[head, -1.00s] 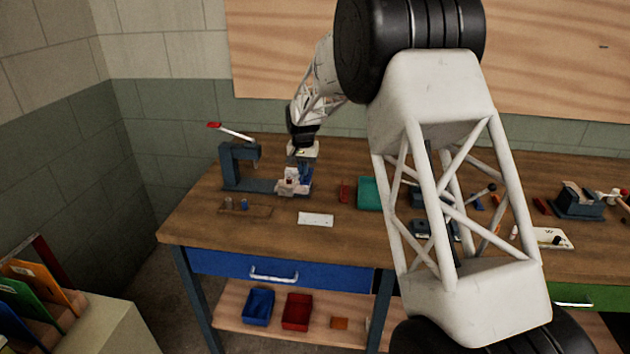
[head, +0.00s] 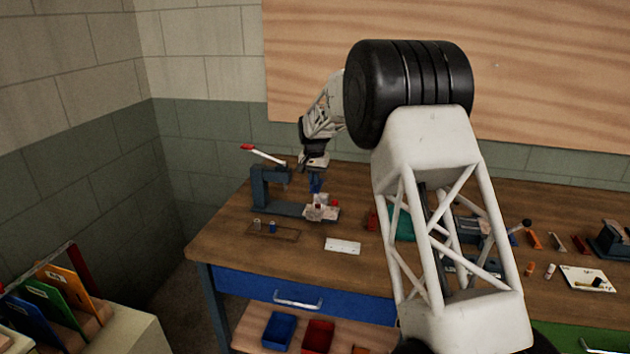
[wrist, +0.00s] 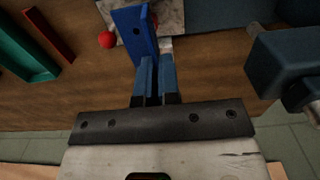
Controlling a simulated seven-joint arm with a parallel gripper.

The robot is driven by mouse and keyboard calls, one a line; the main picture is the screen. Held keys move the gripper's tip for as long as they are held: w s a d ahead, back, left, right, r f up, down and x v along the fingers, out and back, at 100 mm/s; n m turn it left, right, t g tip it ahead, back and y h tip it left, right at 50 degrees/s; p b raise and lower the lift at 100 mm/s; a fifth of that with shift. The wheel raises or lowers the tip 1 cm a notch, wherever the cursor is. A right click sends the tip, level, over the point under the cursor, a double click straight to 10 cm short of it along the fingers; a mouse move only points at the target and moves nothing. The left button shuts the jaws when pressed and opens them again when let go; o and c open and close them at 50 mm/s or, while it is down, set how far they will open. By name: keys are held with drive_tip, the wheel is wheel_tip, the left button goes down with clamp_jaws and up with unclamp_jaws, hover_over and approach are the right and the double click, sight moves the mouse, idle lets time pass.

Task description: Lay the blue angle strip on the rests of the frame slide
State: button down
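The blue angle strip (wrist: 132,28) has a hole in its face. In the wrist view it runs up from between my fingertips, tilted to the left. My gripper (wrist: 157,66) appears shut on its near end; a narrow dark gap shows between the fingers. In the head view my gripper (head: 315,178) hangs above the frame slide (head: 321,209), with blue showing below the wrist. Strip and fingers blend there. The slide, pale with red knobs, also shows at the top of the wrist view (wrist: 175,18), behind the strip. I cannot tell whether strip and rests touch.
A dark blue press (head: 262,188) with a red-tipped lever stands left of the slide, close to my gripper. A teal tray (wrist: 22,52) and a red bar (wrist: 47,34) lie on the other side. A white card (head: 342,246) lies in front on the bench (head: 222,245).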

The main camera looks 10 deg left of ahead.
drive_tip(key=shift+f, duration=0.1)
drive_tip(key=shift+f, duration=2.7)
drive_tip(key=shift+f, duration=0.7)
drive_tip(key=c, duration=1.3)
unclamp_jaws()
drive_tip(key=shift+o, duration=0.2)
drive_tip(key=shift+r, duration=0.15)
drive_tip(key=shift+r, duration=3.8)
